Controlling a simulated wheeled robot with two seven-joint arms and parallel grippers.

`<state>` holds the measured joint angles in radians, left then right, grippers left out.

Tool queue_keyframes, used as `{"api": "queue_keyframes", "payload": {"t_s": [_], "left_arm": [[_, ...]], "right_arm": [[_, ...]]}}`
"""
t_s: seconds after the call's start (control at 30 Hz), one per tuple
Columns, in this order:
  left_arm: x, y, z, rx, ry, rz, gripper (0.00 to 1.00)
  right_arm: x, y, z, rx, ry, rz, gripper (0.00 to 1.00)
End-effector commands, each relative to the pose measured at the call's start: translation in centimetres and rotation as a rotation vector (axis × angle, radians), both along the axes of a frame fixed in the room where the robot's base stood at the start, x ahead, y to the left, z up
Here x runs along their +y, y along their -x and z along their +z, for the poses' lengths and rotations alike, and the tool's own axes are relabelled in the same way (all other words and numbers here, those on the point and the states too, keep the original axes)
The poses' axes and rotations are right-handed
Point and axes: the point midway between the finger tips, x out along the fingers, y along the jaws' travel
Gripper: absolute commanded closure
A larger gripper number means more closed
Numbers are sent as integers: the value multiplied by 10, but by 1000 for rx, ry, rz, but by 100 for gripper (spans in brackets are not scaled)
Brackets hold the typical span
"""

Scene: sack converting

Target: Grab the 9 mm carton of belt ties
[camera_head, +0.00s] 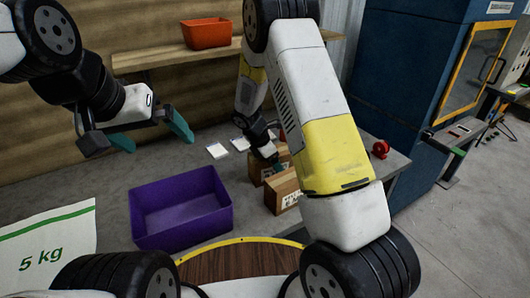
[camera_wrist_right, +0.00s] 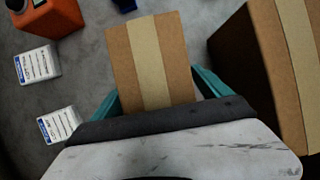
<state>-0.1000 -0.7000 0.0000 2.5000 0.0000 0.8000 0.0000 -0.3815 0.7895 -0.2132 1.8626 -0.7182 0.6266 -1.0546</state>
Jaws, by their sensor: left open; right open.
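Two brown cardboard cartons stand on the grey table, partly behind my right arm in the head view: a rear carton (camera_head: 258,170) and a front carton (camera_head: 281,191). Their labels are too small to read, so I cannot tell which is the 9 mm one. In the right wrist view, a carton with a tan tape strip (camera_wrist_right: 150,55) lies between the open teal fingers of my right gripper (camera_wrist_right: 157,92). A larger-looking carton (camera_wrist_right: 262,70) is just right of the right finger. My left gripper (camera_head: 151,134) is open and empty, raised above the table's left part.
A purple bin (camera_head: 180,240) stands left of the cartons. White packs (camera_head: 217,151) lie behind it. A 5 kg sack (camera_head: 48,245) is at the left front. An orange bin (camera_head: 207,34) sits on the shelf. A red item (camera_head: 380,149) is at the table's right end.

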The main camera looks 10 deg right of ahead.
Motion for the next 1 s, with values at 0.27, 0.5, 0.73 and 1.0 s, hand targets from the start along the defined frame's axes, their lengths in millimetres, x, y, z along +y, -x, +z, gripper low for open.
{"api": "queue_keyframes", "payload": {"t_s": [0.27,0.5,0.73,1.0], "left_arm": [[0,0,0,0,0,0,0],[0,0,0,0,0,0,0],[0,0,0,0,0,0,0],[0,0,0,0,0,0,0]], "right_arm": [[0,0,0,0,0,-1,13],[0,0,-3,0,0,0,13],[0,0,-3,0,0,-1,52],[0,0,-2,-1,0,-1,100]]}}
